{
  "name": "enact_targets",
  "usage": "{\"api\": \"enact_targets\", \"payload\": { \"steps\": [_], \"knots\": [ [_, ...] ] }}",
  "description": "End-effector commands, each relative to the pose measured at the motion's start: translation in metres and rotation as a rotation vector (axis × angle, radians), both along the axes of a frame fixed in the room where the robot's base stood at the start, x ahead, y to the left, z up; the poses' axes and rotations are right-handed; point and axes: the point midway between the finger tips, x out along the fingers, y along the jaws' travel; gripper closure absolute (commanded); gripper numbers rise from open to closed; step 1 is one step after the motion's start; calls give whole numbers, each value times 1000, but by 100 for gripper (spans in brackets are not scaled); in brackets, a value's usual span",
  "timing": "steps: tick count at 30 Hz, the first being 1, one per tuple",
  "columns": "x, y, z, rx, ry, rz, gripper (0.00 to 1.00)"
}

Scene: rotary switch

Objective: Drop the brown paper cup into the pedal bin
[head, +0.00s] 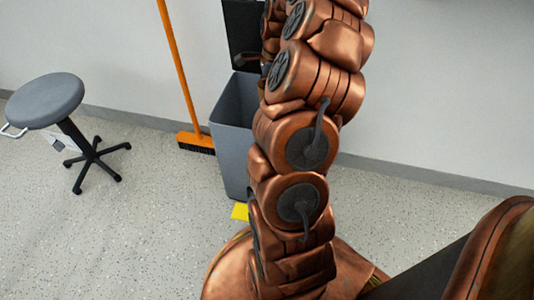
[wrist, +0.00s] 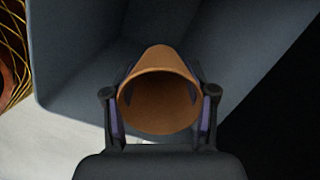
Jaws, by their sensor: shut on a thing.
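The brown paper cup (wrist: 160,103) is in the wrist view, its open mouth toward the camera. My gripper (wrist: 160,82) is shut on it, one finger on each side. Grey walls of the pedal bin (wrist: 75,50) surround the cup in that view, so the cup is over or within the bin's opening; I cannot tell how deep. In the head view the grey pedal bin (head: 231,135) stands near the wall with its dark lid (head: 241,30) raised and a yellow pedal (head: 240,211) at its foot. My arm hides the bin's right side, the cup and most of my gripper there.
An orange-handled broom (head: 178,75) leans on the wall just left of the bin. A grey round stool (head: 46,100) stands farther left. The speckled floor between the stool and the bin is clear.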

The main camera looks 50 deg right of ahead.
Motion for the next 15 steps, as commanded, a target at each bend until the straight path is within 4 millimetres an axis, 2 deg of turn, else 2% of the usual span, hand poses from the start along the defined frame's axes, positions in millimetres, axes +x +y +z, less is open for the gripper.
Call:
{"api": "enact_targets", "payload": {
  "steps": [6, 7, 15],
  "knots": [
    [0, 0, 0, 0, 0, 0, 58],
    [0, 0, 0, 0, 0, 0, 42],
    [0, 0, 0, -1, 1, 0, 14]
  ]
}}
